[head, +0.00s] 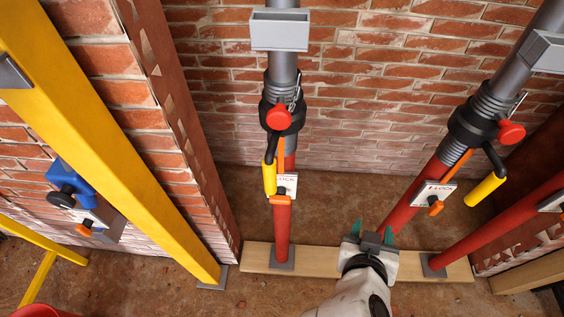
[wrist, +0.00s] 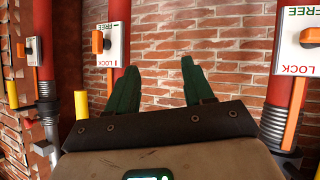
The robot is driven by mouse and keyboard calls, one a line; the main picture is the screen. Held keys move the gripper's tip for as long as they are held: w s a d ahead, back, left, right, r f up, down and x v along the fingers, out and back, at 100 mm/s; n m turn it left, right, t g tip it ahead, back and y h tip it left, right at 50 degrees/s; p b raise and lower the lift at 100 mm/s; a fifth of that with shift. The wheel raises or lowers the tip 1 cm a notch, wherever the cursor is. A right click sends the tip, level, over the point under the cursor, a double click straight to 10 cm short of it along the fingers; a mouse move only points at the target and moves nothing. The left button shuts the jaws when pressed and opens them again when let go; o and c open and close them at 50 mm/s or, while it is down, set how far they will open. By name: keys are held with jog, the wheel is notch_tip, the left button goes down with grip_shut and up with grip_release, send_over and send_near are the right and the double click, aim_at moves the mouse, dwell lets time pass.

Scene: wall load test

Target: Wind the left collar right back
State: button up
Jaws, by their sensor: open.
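The left collar (head: 268,112) is a black ring on the left upright prop, with a red knob (head: 279,118) on its front. Its crank has a yellow handle (head: 269,178) hanging down on the left side. Below it, a white plate with an orange lever (head: 281,199) sits on the red tube (head: 281,235). My gripper (head: 373,233) is open and empty, low between the left and right props, apart from both. Its green fingers show spread in the wrist view (wrist: 157,75), facing bare brick. I cannot tell which prop is which in the wrist view.
The right prop carries a similar collar (head: 462,128) with a yellow handle (head: 485,190) sticking out low. A red slanted tube (head: 495,232) lies further right. A yellow beam (head: 110,145) and a blue-bodied device (head: 68,182) stand left. A wooden sole board (head: 330,262) lies on the floor.

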jog(key=a+r+n+t+y, duration=0.15)
jog(key=a+r+t, duration=0.4)
jog(key=a, duration=0.65)
jog(key=t+y, duration=0.2)
jog(key=y, duration=0.2)
send_near(270, 162)
notch_tip(270, 162, down, 3)
jog(key=w, duration=0.2)
jog(key=shift+n+h, duration=0.25)
jog(key=shift+n, duration=0.1)
jog(key=w+p, duration=0.1)
jog(key=w, duration=0.4)
jog(key=w+p, duration=0.1)
jog(key=w, duration=0.4)
jog(key=shift+w+a, duration=0.25)
grip_shut()
